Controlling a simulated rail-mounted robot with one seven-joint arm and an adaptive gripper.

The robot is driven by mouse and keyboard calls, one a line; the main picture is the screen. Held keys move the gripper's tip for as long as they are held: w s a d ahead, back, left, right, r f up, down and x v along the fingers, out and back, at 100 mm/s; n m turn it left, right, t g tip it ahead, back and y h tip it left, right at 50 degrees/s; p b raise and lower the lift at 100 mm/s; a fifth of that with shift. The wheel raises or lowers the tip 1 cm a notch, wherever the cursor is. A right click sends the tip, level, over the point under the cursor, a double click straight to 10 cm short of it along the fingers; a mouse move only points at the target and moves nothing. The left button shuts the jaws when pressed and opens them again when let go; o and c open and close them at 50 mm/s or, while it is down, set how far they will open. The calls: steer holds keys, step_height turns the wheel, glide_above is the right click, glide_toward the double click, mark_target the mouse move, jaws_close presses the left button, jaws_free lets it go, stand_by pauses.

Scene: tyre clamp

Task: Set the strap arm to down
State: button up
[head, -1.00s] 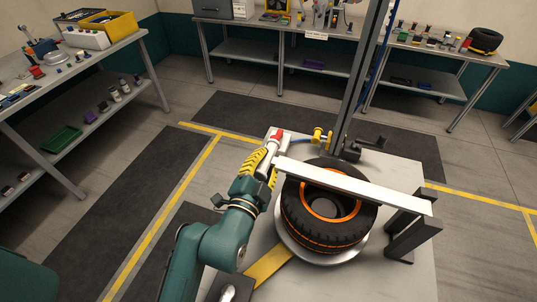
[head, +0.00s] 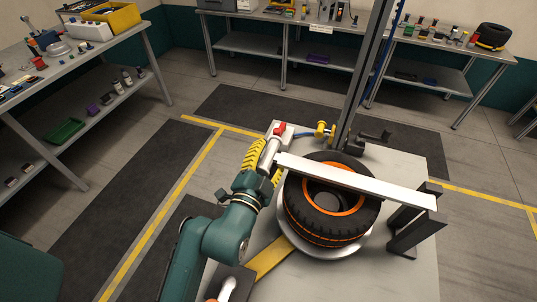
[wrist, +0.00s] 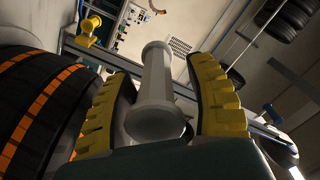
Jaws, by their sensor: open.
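The strap arm (head: 360,180) is a long white bar. It runs nearly level across the top of the black and orange tyre (head: 315,225); I cannot tell whether it touches the tyre. Its right end is at a black forked post (head: 410,222). At its left end is a pale cylindrical handle (head: 268,155), near a red tip. My gripper (head: 266,160) is there with its yellow ribbed fingers open. In the wrist view the handle (wrist: 157,90) stands between the spread fingers, with a gap visible at the right finger. The tyre (wrist: 45,115) fills the left side there.
The tyre sits on a round plate (head: 350,247) on a grey stand top (head: 400,275). A vertical metal column (head: 362,70) and a black crank (head: 372,138) stand behind it. A yellow fitting (head: 322,130) is near the column. Benches with small items line the back and left.

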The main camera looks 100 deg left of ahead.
steer(key=v, duration=1.2)
